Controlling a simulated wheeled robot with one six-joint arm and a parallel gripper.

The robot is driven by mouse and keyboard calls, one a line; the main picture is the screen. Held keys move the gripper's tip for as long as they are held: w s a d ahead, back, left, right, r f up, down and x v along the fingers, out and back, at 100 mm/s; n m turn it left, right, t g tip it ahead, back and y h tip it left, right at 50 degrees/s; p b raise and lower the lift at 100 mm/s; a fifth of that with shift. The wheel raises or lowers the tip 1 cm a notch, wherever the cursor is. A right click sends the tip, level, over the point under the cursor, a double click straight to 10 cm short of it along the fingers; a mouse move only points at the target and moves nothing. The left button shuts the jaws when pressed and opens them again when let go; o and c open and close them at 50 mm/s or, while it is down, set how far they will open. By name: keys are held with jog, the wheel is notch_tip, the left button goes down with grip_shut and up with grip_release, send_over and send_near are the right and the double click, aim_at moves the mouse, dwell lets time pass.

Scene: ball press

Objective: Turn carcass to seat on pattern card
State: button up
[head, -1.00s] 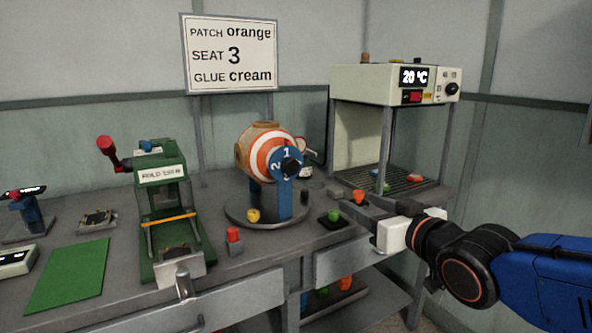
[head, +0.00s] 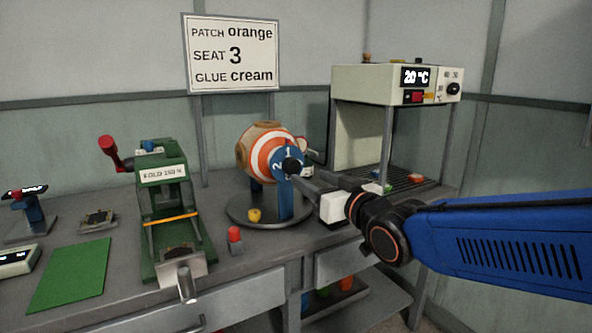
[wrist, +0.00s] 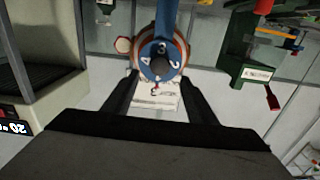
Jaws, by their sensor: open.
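The carcass (head: 262,146) is a tan ball with orange and white rings on its front, held on a blue stand (head: 286,203) over a round grey base. A blue numbered dial (head: 277,158) with a black knob (head: 292,165) is on its right side; 1 and 2 show there. The wrist view shows the dial (wrist: 147,71) and knob (wrist: 160,65) just ahead of the fingertips. My gripper (head: 304,178) is open; its fingers also show in the wrist view (wrist: 159,82), either side below the knob. The pattern card (head: 234,52) reads patch orange, seat 3, glue cream.
A green press (head: 164,205) with a red-handled lever stands at left. An oven-like box (head: 392,84) reading 20 °C stands at right.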

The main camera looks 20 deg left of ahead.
aim_at(294, 168)
jog(key=x, duration=0.8)
jog(key=shift+w+a, duration=0.3)
grip_shut()
